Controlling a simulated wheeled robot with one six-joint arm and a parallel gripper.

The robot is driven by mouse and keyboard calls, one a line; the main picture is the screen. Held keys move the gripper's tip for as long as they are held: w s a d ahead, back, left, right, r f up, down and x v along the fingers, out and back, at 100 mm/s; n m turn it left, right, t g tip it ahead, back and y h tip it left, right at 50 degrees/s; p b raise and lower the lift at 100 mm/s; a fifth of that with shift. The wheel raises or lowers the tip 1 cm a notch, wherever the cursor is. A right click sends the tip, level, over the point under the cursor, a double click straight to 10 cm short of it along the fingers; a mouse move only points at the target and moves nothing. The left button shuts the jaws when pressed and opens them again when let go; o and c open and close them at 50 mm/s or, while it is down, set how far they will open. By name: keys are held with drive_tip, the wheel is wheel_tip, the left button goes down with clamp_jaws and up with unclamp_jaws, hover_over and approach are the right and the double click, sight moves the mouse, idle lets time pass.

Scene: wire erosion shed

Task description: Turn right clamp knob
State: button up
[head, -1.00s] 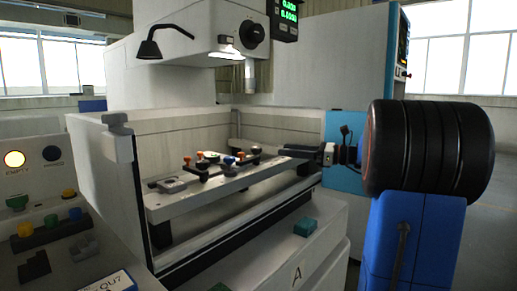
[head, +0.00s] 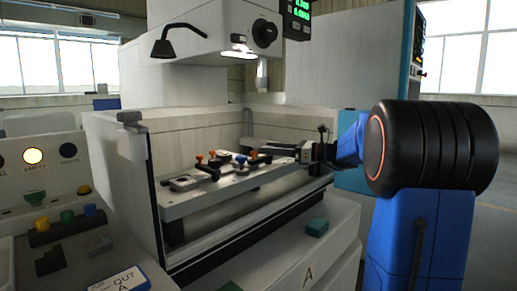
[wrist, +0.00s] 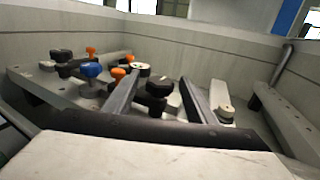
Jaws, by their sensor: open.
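Several clamp knobs stand on the machine's rail inside the tank. In the wrist view a black lobed knob (wrist: 158,88) appears between the two dark fingers of my gripper (wrist: 159,80), which is open and empty; I cannot tell how far its tips are above or short of it. A blue knob (wrist: 92,70) and orange knobs (wrist: 118,72) are left of the fingers. In the head view my gripper (head: 258,146) reaches in from the right over the rail's right end, close to the blue knob (head: 240,159) and an orange knob (head: 252,154).
The tank's pale walls (head: 120,160) surround the rail (head: 190,201). The machine head with its nozzle (head: 262,75) hangs above and behind. A control panel with coloured buttons (head: 66,216) is at left. A teal block (head: 317,228) sits on the front ledge.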

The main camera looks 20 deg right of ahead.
drive_tip(key=shift+x, duration=2.6)
drive_tip(key=c, duration=1)
drive_tip(key=shift+c, duration=0.2)
drive_tip(key=shift+h, duration=0.3)
drive_tip(key=shift+w+d+m+t+h, duration=0.15)
drive_tip(key=shift+d+m+t+h, duration=0.05)
drive_tip(key=shift+m+t+h, duration=0.6)
drive_tip(key=shift+w+d+m+t+h, duration=0.15)
drive_tip(key=shift+d+m+t+h, duration=0.1)
drive_tip(key=shift+m+t+h, duration=0.55)
